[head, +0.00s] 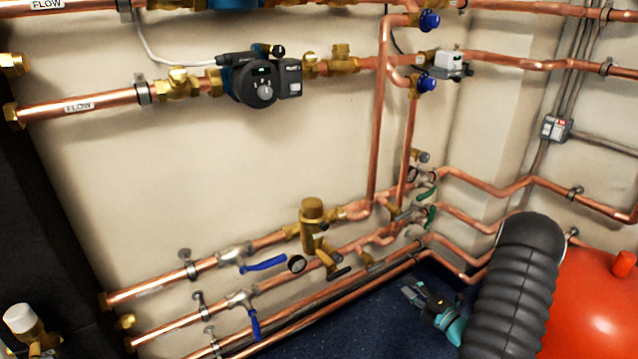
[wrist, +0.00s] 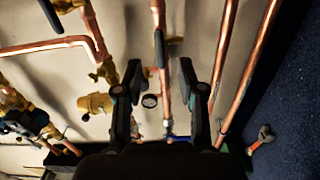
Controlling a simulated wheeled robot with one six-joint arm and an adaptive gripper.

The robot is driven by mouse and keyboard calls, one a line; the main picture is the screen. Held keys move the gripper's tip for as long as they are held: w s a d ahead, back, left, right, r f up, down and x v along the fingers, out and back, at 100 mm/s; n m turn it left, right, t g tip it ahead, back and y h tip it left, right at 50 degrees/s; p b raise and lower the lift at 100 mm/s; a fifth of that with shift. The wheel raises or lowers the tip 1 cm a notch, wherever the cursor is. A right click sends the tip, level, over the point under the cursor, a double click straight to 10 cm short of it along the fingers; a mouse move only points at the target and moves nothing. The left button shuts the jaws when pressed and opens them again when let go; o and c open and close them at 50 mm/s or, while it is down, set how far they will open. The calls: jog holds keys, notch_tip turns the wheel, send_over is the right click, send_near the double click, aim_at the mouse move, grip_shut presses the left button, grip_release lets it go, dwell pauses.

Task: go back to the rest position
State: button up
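My gripper (head: 414,293) is in the lower right of the head view, below the lower copper pipes and over the dark blue floor. My black ribbed arm stands beside it. In the wrist view my gripper (wrist: 160,72) shows two dark fingers spread apart. No object is held between them. Copper pipe and a small gauge (wrist: 150,100) show in the gap behind the fingers. From these views I cannot tell how far the fingertips are from the pipes.
Green-handled valves (head: 431,216) sit above my gripper. A pump (head: 255,80) is on the upper pipe. A red vessel (head: 595,300) stands at right. Dark blue floor (head: 365,325) is bare left of my gripper.

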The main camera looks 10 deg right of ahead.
jog(key=s+a+f+n+g+y, duration=0.45)
jog(key=a+n, duration=0.25)
jog(key=n, duration=0.3)
jog(key=s+a+r+n+g, duration=0.9)
jog(key=s+n+g, duration=0.1)
jog(key=n, duration=0.8)
jog(key=s+a+r+n+t+h, duration=0.1)
jog(key=s+a+r+n+h, duration=0.2)
jog(key=r+n, duration=0.4)
jog(key=s+a+r+n+t+h, duration=0.1)
jog(key=s+a+r+n+h, duration=0.2)
jog(key=r+n, duration=0.5)
jog(key=s+a+r+n+t+h, duration=0.1)
jog(key=s+a+r+n+h, duration=0.3)
jog(key=r, duration=0.7)
jog(key=s+n, duration=0.2)
jog(key=n, duration=0.1)
jog(key=shift+s+n+h, duration=0.3)
jog(key=shift+s+h, duration=0.05)
